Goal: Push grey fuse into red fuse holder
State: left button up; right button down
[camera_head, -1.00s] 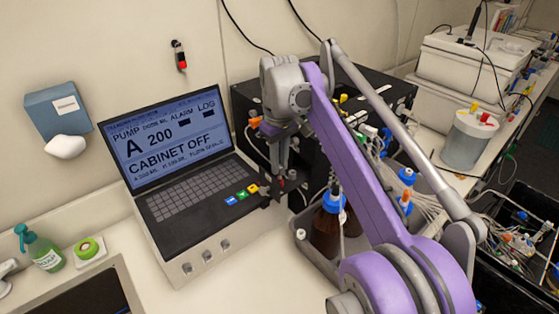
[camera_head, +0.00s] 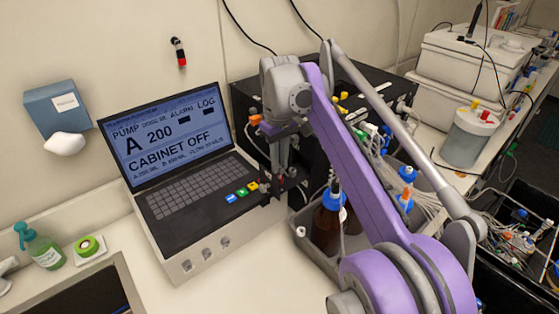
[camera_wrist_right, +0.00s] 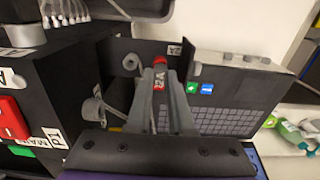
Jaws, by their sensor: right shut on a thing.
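My right gripper (camera_head: 282,176) is beside the right edge of the laptop-like console, its fingers pointing down. In the right wrist view its grey fingers (camera_wrist_right: 161,92) are shut on a small piece marked 2A (camera_wrist_right: 160,82), apparently the fuse. Only its red marked face shows between the fingers; any grey body is hidden. A red tip just beyond the fingertips, apparently the red fuse holder (camera_wrist_right: 160,62), lies against a black bracket (camera_wrist_right: 113,52) with a pale label. I cannot tell how far the fuse is inside it. My left gripper is not in view.
The console (camera_head: 195,215) stands left of the gripper. A black cabinet (camera_head: 245,98) stands behind it. A grey tray with brown bottles (camera_head: 326,228) is close on the right. Bare bench (camera_head: 255,290) lies in front. A grey ring (camera_wrist_right: 131,63) sits beside the red tip.

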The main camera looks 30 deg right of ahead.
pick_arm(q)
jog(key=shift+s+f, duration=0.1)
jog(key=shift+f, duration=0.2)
pick_arm(e)
jog(key=shift+f, duration=0.7)
dwell(0.4)
jog(key=c, duration=0.7)
grip_release()
jog(key=shift+c, duration=0.2)
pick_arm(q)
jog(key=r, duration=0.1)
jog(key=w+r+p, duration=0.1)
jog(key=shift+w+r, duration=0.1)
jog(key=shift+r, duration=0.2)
pick_arm(e)
notch_tip(320, 180, up, 11)
jog(key=shift+f, duration=0.15)
